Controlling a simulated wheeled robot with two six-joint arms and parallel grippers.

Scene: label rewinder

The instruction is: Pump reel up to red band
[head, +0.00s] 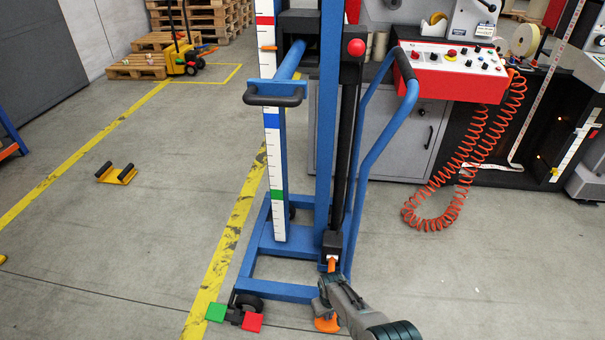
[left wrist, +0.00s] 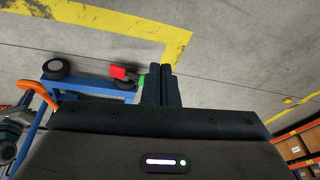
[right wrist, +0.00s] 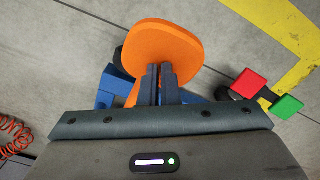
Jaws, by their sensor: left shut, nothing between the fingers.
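A blue lift trolley (head: 323,150) stands in the middle of the head view. Its white upright scale (head: 268,80) carries a red band (head: 264,20) near the top, a blue band and a green band lower down. An orange pointer (head: 268,47) sits a little below the red band. My right gripper (right wrist: 160,85) is shut over the orange pump pedal (right wrist: 180,45); contact is unclear. The pedal is partly hidden in the head view (head: 327,324). My left gripper (left wrist: 161,85) is shut and empty.
A green pedal (head: 215,312) and a red pedal (head: 253,322) sit by the trolley's front wheel. A red control box (head: 452,73) with a coiled orange cable (head: 430,222) is at the right. Pallets (head: 200,18) stand behind. The floor at the left is mostly clear.

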